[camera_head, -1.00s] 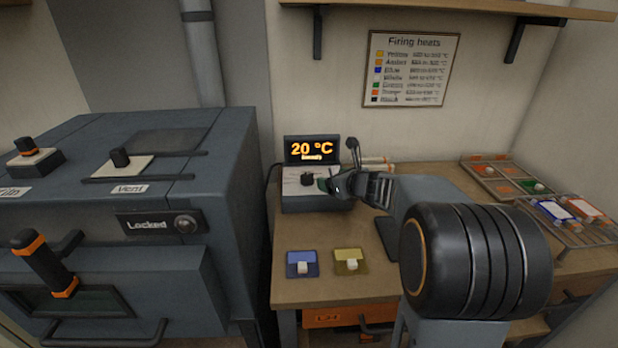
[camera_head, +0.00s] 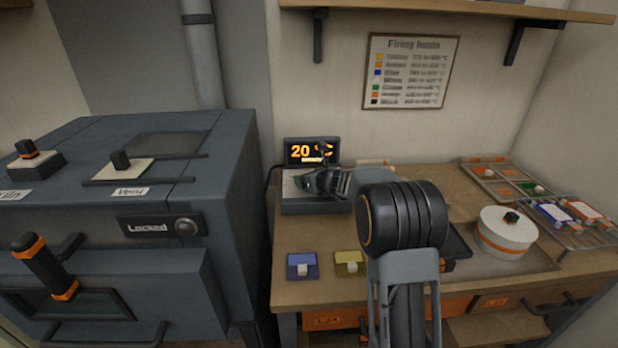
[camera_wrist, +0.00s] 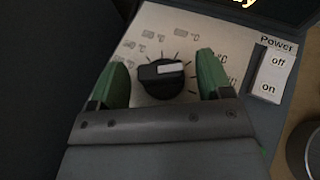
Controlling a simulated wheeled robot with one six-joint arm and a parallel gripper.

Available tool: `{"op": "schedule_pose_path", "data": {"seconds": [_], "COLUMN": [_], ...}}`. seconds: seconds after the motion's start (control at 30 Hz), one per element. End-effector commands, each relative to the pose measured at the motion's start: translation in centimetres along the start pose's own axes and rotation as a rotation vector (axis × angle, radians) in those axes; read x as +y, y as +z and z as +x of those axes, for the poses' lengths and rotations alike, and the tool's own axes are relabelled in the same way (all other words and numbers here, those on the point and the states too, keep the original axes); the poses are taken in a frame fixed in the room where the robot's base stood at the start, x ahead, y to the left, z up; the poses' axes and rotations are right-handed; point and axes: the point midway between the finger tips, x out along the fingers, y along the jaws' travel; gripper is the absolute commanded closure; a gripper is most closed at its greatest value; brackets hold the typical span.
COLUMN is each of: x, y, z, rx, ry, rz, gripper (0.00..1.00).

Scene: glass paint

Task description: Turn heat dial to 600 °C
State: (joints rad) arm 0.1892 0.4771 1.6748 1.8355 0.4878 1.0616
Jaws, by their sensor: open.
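The heat dial (camera_wrist: 160,78) is a black round knob with a white pointer mark, on the pale face of the controller (camera_head: 318,206). In the wrist view, my gripper (camera_wrist: 158,75) is open, with one green fingertip on each side of the dial and a visible gap on both sides. The temperature labels around the dial are too blurred to read. In the head view, my gripper (camera_head: 310,180) covers the dial. The orange display (camera_head: 300,151) reads 20, with its right part hidden by the gripper.
A power switch (camera_wrist: 273,75) marked off and on sits right of the dial. A blue tile (camera_head: 302,265) and a yellow tile (camera_head: 347,263) lie in front of the controller. A white lidded pot (camera_head: 506,233) and a rack (camera_head: 580,222) stand right. The kiln (camera_head: 110,210) is left, marked Locked.

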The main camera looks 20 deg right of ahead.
Motion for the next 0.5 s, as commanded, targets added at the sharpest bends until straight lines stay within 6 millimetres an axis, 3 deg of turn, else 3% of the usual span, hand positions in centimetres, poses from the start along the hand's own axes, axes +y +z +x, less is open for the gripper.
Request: {"op": "schedule_pose_path", "data": {"seconds": [0.37, 0.5], "x": [0.02, 0.01], "y": [0.03, 0.02], "z": [0.35, 0.33], "rx": [-0.001, 0.0], "ry": [0.0, 0.0], "rz": [-0.001, -0.001], "gripper": [0.28, 0.41]}}
